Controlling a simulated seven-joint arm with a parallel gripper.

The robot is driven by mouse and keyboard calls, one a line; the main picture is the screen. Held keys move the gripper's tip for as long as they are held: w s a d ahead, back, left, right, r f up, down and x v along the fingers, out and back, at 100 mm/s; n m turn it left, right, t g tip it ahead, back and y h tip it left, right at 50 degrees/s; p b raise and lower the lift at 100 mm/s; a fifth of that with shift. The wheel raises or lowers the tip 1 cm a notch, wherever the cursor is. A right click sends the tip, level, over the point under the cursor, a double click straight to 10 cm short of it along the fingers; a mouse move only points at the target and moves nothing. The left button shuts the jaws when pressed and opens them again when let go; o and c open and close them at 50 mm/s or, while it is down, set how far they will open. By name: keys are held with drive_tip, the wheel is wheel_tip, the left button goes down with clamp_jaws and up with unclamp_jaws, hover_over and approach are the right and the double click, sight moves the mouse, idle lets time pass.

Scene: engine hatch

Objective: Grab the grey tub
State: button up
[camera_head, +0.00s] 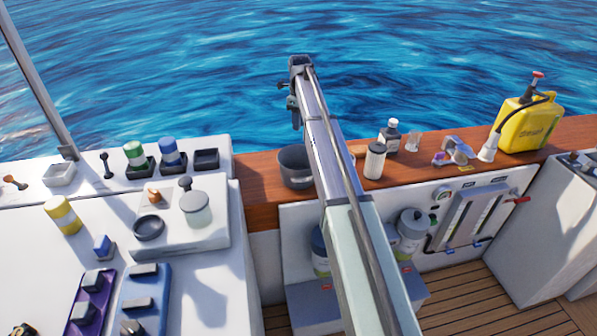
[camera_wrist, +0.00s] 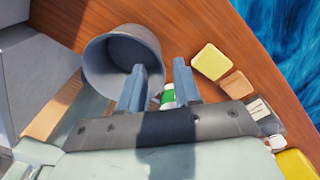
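The grey tub (camera_head: 296,168) stands on the wooden ledge in the head view, just left of my arm, which hides part of its right side. In the wrist view the tub (camera_wrist: 122,62) is at upper left, its open mouth facing the camera at a slant. My gripper (camera_wrist: 160,72) is open, with its two fingers apart. The left finger overlaps the tub's right side in the picture; I cannot tell if they touch. In the head view my arm hides the fingers.
A green-and-white item (camera_wrist: 168,97) shows between the fingers. A yellow block (camera_wrist: 210,62) and an orange block (camera_wrist: 238,84) lie to their right. A white jar (camera_head: 375,161), a dark bottle (camera_head: 390,137) and a yellow diesel can (camera_head: 527,124) stand along the ledge. Water lies beyond.

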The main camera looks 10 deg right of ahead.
drive_tip(key=n, duration=0.6)
approach(299, 167)
drive_tip(key=shift+f, duration=2.25)
drive_tip(key=shift+c, duration=0.3)
clamp_jaws()
